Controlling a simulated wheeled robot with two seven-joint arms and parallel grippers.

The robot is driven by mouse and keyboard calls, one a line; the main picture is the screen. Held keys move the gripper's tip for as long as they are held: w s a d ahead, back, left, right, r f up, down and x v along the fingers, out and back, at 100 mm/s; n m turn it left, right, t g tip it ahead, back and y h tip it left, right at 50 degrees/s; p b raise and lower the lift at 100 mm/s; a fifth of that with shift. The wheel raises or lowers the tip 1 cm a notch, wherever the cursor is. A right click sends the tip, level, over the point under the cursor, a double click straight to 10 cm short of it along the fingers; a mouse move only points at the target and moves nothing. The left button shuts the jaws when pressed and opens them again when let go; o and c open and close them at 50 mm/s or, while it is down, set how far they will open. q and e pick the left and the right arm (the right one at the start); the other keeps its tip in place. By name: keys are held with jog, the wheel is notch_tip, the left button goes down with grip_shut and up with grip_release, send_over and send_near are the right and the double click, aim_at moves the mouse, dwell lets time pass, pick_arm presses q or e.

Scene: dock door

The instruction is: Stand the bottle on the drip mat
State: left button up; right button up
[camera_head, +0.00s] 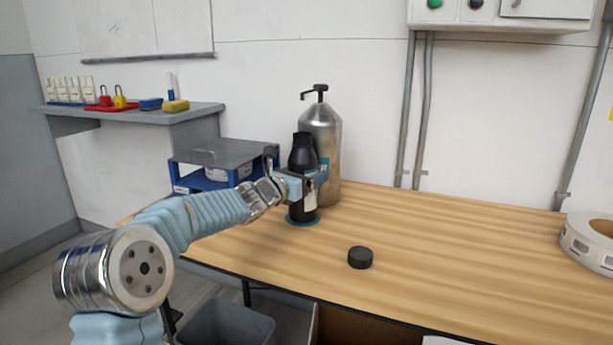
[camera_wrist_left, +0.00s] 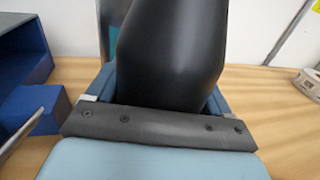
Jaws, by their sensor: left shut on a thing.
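The black bottle (camera_head: 302,157) stands upright in the head view, over the teal round drip mat (camera_head: 303,219) on the wooden bench. Its base looks to be on or just above the mat; I cannot tell whether it touches. My left gripper (camera_head: 309,187) is shut around the bottle's body. In the left wrist view the bottle (camera_wrist_left: 170,55) fills the middle, between the fingers of my left gripper (camera_wrist_left: 160,115). Most of the mat is hidden under the bottle. My right gripper is not in view.
A steel pump dispenser (camera_head: 323,135) stands close behind the bottle. A black cap (camera_head: 360,257) lies on the bench (camera_head: 450,245) in front, to the right. A blue organiser (camera_head: 205,180) stands to the left. A white label roll (camera_head: 590,240) lies far right. The bench's middle right is clear.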

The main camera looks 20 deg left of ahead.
pick_arm(q)
jog(key=o, duration=1.1)
jog(key=shift+r+p, duration=0.2)
jog(key=shift+p, duration=0.1)
jog(key=b+v, duration=0.2)
jog(key=v, duration=1)
jog(key=shift+f, duration=0.1)
